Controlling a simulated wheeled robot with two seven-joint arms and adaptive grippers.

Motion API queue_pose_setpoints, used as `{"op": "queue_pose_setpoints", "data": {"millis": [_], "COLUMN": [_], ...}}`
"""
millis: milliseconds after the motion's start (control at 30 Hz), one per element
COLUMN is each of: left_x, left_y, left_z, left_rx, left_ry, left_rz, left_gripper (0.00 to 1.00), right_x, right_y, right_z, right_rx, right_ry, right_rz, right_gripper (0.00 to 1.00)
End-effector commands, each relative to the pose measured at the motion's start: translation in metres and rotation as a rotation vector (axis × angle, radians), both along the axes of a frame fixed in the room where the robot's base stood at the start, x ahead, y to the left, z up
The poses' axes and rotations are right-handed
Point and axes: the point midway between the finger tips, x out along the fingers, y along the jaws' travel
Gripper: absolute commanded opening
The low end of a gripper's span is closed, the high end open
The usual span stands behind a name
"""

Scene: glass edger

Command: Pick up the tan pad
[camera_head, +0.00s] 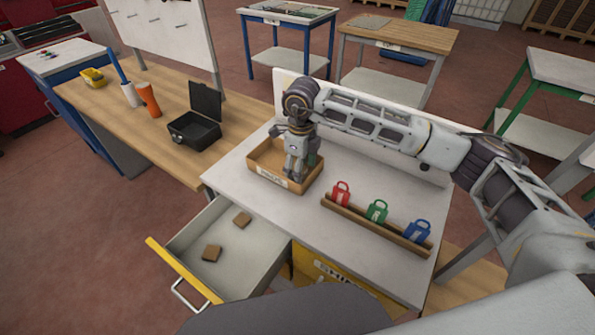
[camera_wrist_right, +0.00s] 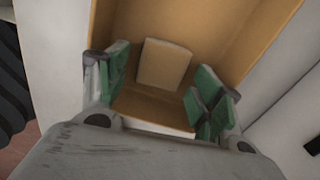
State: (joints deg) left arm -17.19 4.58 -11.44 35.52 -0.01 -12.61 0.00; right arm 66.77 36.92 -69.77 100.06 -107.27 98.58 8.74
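In the right wrist view a pale tan pad (camera_wrist_right: 165,62) lies in the wooden tray (camera_wrist_right: 262,25), between and beyond the green-padded fingers of my right gripper (camera_wrist_right: 160,88). The fingers are spread apart, with a gap to the pad on each side. In the head view my right gripper (camera_head: 295,171) points down into the small wooden tray (camera_head: 267,180) on the white bench top. It hides the pad there. My left gripper is not in view.
Red (camera_head: 341,193), green and blue padlocks stand in a wooden rack (camera_head: 368,226) right of the tray. A black open case (camera_head: 195,128) sits on the left wooden bench. The white bench between tray and rack is clear.

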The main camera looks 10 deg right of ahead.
Motion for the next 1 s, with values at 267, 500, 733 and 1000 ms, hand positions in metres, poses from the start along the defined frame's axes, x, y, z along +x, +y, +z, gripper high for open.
{"op": "queue_pose_setpoints", "data": {"millis": [267,500,733,1000], "left_x": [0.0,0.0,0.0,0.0], "left_y": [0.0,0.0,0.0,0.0], "left_z": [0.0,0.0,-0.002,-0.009], "left_rx": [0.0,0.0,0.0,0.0], "left_ry": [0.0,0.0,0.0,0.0], "left_rz": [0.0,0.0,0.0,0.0], "left_gripper": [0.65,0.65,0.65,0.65], "right_x": [0.0,0.0,0.0,0.001], "right_y": [0.0,0.0,0.0,0.0], "right_z": [0.0,0.0,0.008,0.038], "right_rx": [0.0,0.0,0.0,0.001], "right_ry": [0.0,0.0,-0.001,-0.003], "right_rz": [0.0,0.0,0.0,0.0], "right_gripper": [0.35,0.34,0.34,0.34]}}
